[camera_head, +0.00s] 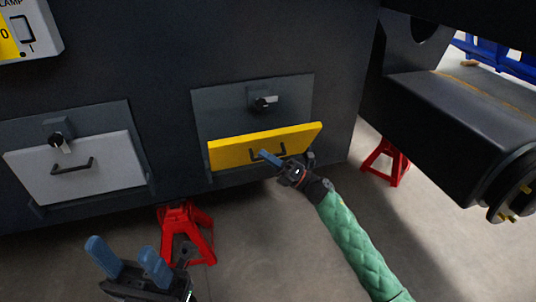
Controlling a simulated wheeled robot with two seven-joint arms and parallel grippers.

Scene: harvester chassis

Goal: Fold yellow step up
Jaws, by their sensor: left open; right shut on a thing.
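The yellow step (233,152) is hinged to a dark panel on the chassis, right of centre in the head view. It looks tilted outward, with its broad face toward me. A black handle sits on its face. My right gripper (274,158) is shut on this handle, and its fingers and wrist hide part of the handle and the step's lower right edge. My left gripper (131,262) is open and empty at the lower left, well away from the step.
A grey step (110,166) with a handle and its own latch (59,140) is on the left. Red jack stands (187,229) and (386,162) stand on the floor under the chassis. A dark beam (455,120) juts out at the right.

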